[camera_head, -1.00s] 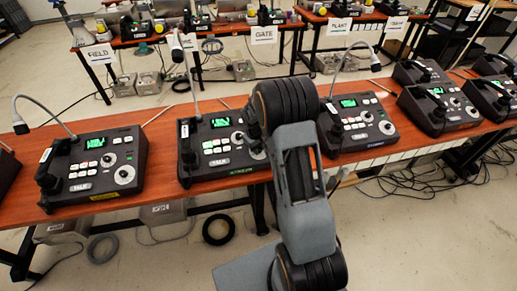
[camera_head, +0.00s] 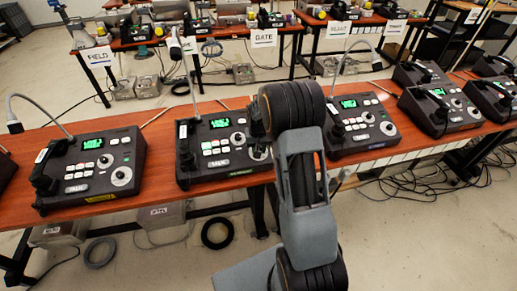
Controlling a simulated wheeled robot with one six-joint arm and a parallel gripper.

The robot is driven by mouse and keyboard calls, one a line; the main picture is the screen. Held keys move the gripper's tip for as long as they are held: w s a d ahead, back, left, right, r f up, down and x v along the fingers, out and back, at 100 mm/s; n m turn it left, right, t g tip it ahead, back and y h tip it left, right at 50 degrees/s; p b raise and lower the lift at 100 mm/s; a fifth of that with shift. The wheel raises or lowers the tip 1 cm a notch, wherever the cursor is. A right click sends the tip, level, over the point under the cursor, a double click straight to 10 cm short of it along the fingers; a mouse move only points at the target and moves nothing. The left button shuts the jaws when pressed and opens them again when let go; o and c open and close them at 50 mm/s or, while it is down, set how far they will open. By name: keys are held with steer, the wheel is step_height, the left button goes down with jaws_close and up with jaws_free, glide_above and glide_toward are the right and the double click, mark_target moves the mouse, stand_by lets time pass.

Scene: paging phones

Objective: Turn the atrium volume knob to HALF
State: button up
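Three desk paging phones with green screens, buttons and round knobs stand on the near wooden table: a left phone (camera_head: 73,188) with a yellow front label, a middle phone (camera_head: 203,180) with a green one, and a right phone (camera_head: 350,145) with a blue one. The labels are too small to read, so I cannot tell which is the atrium phone. The left phone's white lower knob (camera_head: 121,176) is clear. The middle phone's upper knob (camera_head: 238,139) shows, and its lower right part is partly behind my arm. My gripper is hidden behind my own arm.
The near table (camera_head: 170,108) has bare wood between phones. Gooseneck microphones rise from it, one arching at the left (camera_head: 42,98). More phones (camera_head: 440,108) stand at the right. Signed tables stand behind, including one with a GATE sign (camera_head: 264,39). Cables lie on the floor.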

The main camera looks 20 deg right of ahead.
stand_by(0.3)
steer(key=o, duration=0.9)
steer(key=r, duration=1.3)
steer(key=shift+s+a+r, duration=0.2)
steer(key=shift+s+r, duration=0.05)
steer(key=shift+r, duration=0.15)
